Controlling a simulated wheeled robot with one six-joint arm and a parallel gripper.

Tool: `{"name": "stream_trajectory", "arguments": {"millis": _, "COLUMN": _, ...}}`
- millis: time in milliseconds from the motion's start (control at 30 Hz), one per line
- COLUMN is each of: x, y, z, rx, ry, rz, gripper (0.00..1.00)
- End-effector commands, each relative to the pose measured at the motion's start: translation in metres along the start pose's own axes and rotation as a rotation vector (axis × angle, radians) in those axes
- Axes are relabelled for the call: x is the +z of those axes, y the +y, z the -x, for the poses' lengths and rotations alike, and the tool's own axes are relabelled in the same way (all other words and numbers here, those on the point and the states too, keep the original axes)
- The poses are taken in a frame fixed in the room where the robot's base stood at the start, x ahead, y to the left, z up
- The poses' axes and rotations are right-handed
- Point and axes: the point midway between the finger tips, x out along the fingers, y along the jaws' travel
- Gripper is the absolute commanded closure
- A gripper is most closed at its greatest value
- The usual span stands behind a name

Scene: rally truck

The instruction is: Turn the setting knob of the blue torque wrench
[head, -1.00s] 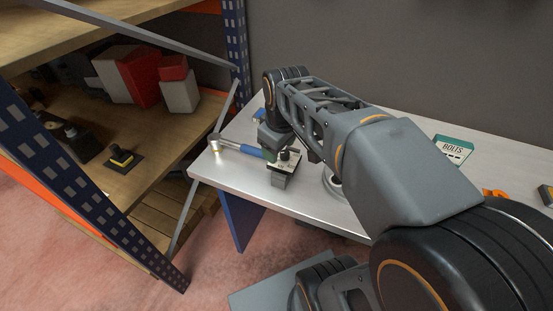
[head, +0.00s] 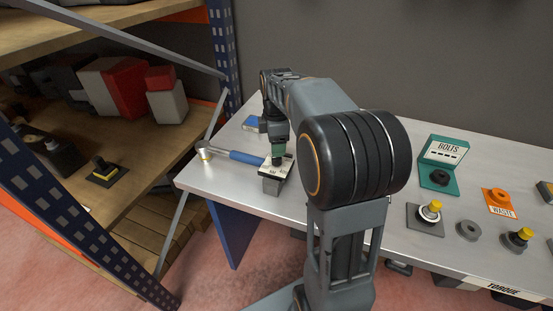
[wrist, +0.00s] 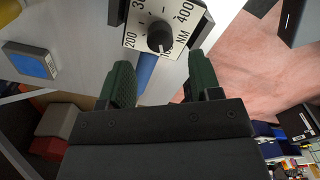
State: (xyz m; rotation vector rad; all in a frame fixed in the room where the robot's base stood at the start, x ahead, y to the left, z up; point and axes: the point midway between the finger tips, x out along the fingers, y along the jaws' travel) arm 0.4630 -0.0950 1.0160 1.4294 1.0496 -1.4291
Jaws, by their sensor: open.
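The blue torque wrench (head: 240,156) lies at the left end of the bench, with its metal head to the left. At its right end is a pale dial plate on a grey block (head: 271,186). In the wrist view the dial plate (wrist: 136,38) shows the marks 200, 400 and NM. The black setting knob (wrist: 159,39) stands at its middle. My gripper (wrist: 161,72) is open and empty, its green fingers apart. The knob appears just past the fingertips, between their lines. In the head view my gripper (head: 278,153) is over the dial end and hides the knob.
A blue box (head: 251,123) lies at the bench's back left. A green BOLTS holder (head: 436,178), an orange WASTE holder (head: 500,202) and several small parts stand to the right. A shelf rack (head: 222,50) rises close to the bench's left end.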

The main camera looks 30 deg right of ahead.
Motion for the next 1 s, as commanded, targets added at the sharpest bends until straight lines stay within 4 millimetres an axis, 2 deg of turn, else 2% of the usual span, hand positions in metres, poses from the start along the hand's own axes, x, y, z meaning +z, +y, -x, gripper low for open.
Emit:
{"name": "stream_trajectory", "arguments": {"millis": 33, "x": 0.000, "y": -0.001, "z": -0.011, "rx": -0.003, "ry": 0.000, "rz": 0.000, "gripper": 0.42}}
{"name": "stream_trajectory", "arguments": {"millis": 200, "x": 0.000, "y": -0.001, "z": -0.036, "rx": -0.002, "ry": 0.000, "rz": -0.001, "gripper": 0.42}}
{"name": "stream_trajectory", "arguments": {"millis": 400, "x": 0.000, "y": 0.000, "z": -0.053, "rx": -0.001, "ry": 0.000, "rz": -0.001, "gripper": 0.42}}
{"name": "stream_trajectory", "arguments": {"millis": 833, "x": 0.000, "y": 0.000, "z": -0.058, "rx": 0.000, "ry": 0.000, "rz": -0.001, "gripper": 0.42}}
{"name": "stream_trajectory", "arguments": {"millis": 1000, "x": 0.000, "y": 0.000, "z": -0.058, "rx": 0.000, "ry": 0.000, "rz": -0.001, "gripper": 0.58}}
